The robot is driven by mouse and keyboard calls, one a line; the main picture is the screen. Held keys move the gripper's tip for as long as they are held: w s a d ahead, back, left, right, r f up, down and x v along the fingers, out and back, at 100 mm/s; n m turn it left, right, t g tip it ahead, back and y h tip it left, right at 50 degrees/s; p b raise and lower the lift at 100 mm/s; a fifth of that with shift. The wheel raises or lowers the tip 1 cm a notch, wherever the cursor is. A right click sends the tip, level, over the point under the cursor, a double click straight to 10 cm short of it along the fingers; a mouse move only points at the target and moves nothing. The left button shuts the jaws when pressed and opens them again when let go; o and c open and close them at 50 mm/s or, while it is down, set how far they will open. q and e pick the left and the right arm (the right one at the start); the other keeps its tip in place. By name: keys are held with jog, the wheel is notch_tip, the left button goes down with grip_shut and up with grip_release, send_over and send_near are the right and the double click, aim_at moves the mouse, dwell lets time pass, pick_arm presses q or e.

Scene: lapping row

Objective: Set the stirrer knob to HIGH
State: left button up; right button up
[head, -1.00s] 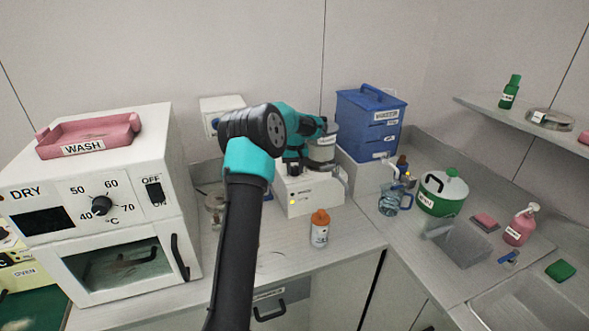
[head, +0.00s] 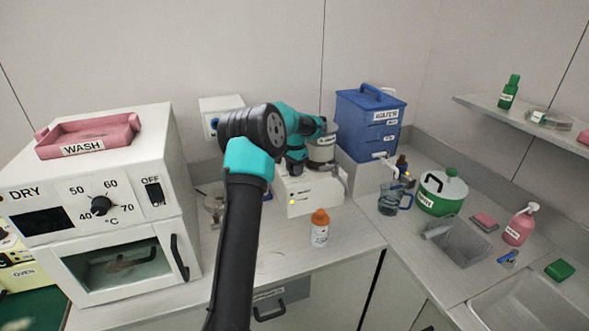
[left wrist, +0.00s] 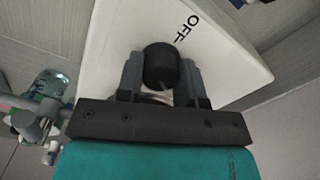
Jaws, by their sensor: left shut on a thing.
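The stirrer (head: 312,205) is a white box with a small yellow light on its front, standing on the counter at the middle. A metal vessel (head: 322,145) sits at its top. My left gripper (head: 294,171) is down at the top of the stirrer and hides the knob in the head view. In the left wrist view, the round black knob (left wrist: 160,62) stands between the two fingers of my left gripper (left wrist: 160,80), which is shut on it. The word OFF shows on the white top beside it. The HIGH mark and the knob's pointer cannot be made out. My right gripper is not in view.
An orange-capped bottle (head: 320,228) stands just in front of the stirrer. A white oven (head: 110,200) with a pink tray (head: 88,136) is at left.

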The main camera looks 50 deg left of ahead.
pick_arm(q)
jog(key=m, duration=0.5)
jog(key=shift+m, duration=0.3)
jog(key=m, duration=0.5)
jog(key=shift+m, duration=0.3)
jog(key=o, duration=0.9)
jog(key=shift+d, duration=0.1)
notch_tip(320, 180, up, 18)
jog(key=shift+f, duration=0.25)
dwell(0.4)
